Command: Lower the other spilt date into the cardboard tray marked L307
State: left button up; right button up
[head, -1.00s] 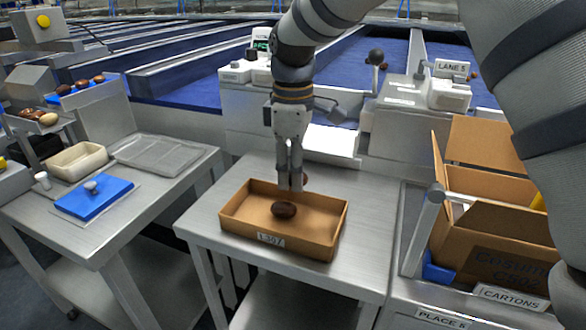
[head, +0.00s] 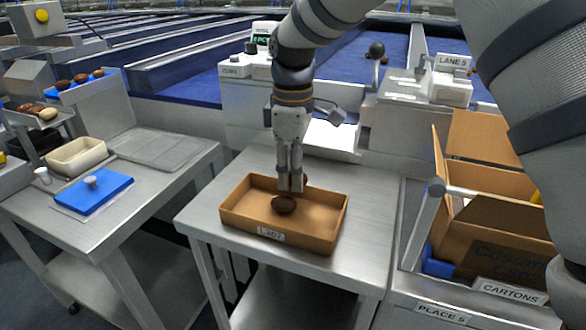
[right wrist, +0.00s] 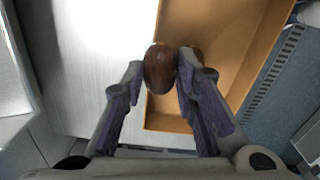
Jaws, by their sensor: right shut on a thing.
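The cardboard tray marked L307 (head: 322,238) stands on the middle steel table in the head view. My left gripper is not in view.
An open carton (head: 490,235) stands to the right, beside the table. A left table holds a blue lid-like block (head: 95,192) and a cream tub (head: 76,156). A scale-like machine (head: 250,68) with a lit display is behind. The table around the tray is clear.

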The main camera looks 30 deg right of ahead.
jog(key=o, duration=0.8)
notch_tip(320, 180, up, 12)
